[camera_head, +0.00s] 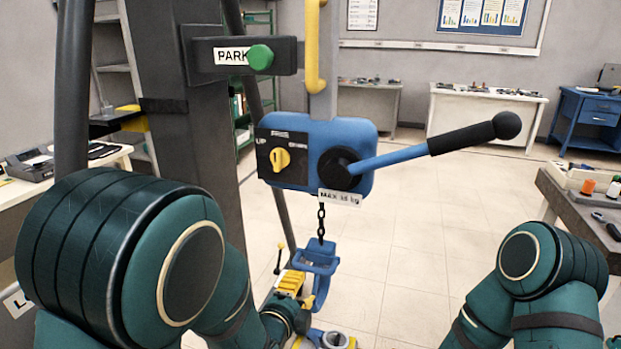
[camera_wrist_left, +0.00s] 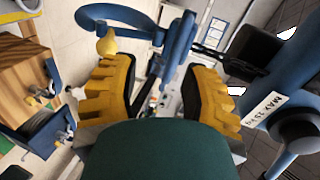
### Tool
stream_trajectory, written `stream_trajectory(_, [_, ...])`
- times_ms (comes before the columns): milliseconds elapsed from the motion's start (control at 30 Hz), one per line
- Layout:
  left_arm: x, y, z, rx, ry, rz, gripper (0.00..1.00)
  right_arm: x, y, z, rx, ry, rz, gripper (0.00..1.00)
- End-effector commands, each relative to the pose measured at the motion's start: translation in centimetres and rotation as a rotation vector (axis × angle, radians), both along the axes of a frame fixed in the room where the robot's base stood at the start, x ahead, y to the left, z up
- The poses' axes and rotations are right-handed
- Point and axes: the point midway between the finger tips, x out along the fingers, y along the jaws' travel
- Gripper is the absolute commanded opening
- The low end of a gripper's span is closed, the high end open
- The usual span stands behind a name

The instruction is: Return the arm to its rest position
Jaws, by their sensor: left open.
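My left gripper (camera_head: 291,283) shows low in the middle of the head view, with yellow fingers, beside the blue hook (camera_head: 318,264) that hangs on a chain. The left wrist view shows its two yellow fingers (camera_wrist_left: 163,88) spread apart with nothing held between them. The blue hook (camera_wrist_left: 168,45) lies just beyond the fingertips there; I cannot tell whether they touch. My left arm (camera_head: 175,255) fills the lower left of the head view. My right arm (camera_head: 545,265) shows at the lower right, its gripper out of view.
A blue chain hoist (camera_head: 312,125) with a long black-gripped lever (camera_head: 435,145) hangs ahead, close to my left arm. A grey post (camera_head: 205,130) with a PARK sign (camera_head: 232,56) stands left of it. A workbench (camera_head: 580,205) is at right. Tiled floor (camera_head: 430,225) between is clear.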

Motion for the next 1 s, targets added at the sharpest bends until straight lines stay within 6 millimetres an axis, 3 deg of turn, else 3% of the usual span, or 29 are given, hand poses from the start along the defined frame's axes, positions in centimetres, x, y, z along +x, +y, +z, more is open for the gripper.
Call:
stream_trajectory(133, [-1.3,2.7,-6.5,-0.19,0.263,0.14,0.46,0.0,0.0,0.0,0.0,0.0,0.0,0.47])
stream_trajectory(267, [-3.9,4.9,-12.8,-0.421,0.546,0.337,0.46,0.0,0.0,0.0,0.0,0.0,0.0,0.47])
stream_trajectory(400, [-8.0,6.5,-18.4,-0.674,0.825,0.592,0.46,0.0,0.0,0.0,0.0,0.0,0.0,0.47])
stream_trajectory(500, [-11.2,7.0,-21.5,-0.849,1.007,0.796,0.46,0.0,0.0,0.0,0.0,0.0,0.0,0.47])
stream_trajectory(733, [-17.0,6.7,-24.9,-1.146,1.289,1.198,0.46,0.0,0.0,0.0,0.0,0.0,0.0,0.47])
stream_trajectory(1000, [-18.8,6.2,-25.4,-1.239,1.373,1.345,0.46,0.0,0.0,0.0,0.0,0.0,0.0,0.47])
